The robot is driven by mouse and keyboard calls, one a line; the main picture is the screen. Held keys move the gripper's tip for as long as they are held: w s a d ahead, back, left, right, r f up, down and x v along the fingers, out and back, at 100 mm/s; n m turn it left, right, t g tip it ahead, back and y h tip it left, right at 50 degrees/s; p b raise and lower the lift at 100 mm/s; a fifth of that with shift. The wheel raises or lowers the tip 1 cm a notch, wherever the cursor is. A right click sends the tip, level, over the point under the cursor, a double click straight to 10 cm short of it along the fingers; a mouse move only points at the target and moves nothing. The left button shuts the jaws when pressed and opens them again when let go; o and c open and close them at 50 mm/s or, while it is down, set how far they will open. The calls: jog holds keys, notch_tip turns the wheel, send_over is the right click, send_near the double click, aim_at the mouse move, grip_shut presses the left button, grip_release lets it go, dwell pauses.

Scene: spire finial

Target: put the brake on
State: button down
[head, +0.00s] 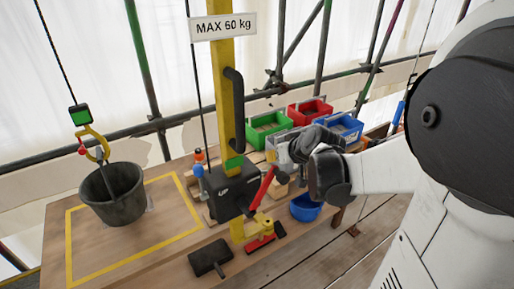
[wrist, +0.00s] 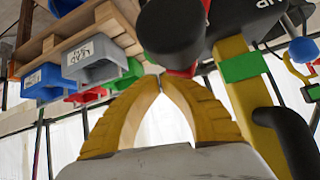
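The red brake lever (head: 263,188) slants up and to the right from the black winch box (head: 230,196) on the yellow post (head: 226,95). In the wrist view, a large black rounded end (wrist: 168,30) with a bit of red lever (wrist: 186,72) below it shows close beyond my fingertips. My gripper (wrist: 160,80) has its two yellow fingers brought together at the tips, with nothing visible between them. In the head view, my grey gripper is just right of the lever's upper end; its fingertips are not clear there. I cannot tell whether they touch the lever.
A black bucket (head: 113,196) hangs from a yellow hook above a yellow-outlined area at left. Green (head: 268,125), red (head: 310,110) and blue (head: 340,127) bins stand behind my gripper. A blue bowl (head: 305,208) and a black mallet (head: 210,259) are nearby. A black handle (head: 234,108) runs along the post.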

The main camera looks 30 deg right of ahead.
jog(key=shift+r, duration=0.1)
jog(key=p+v, duration=0.3)
jog(key=v, duration=0.6)
jog(key=shift+d+r, duration=0.25)
jog(key=shift+d, duration=0.1)
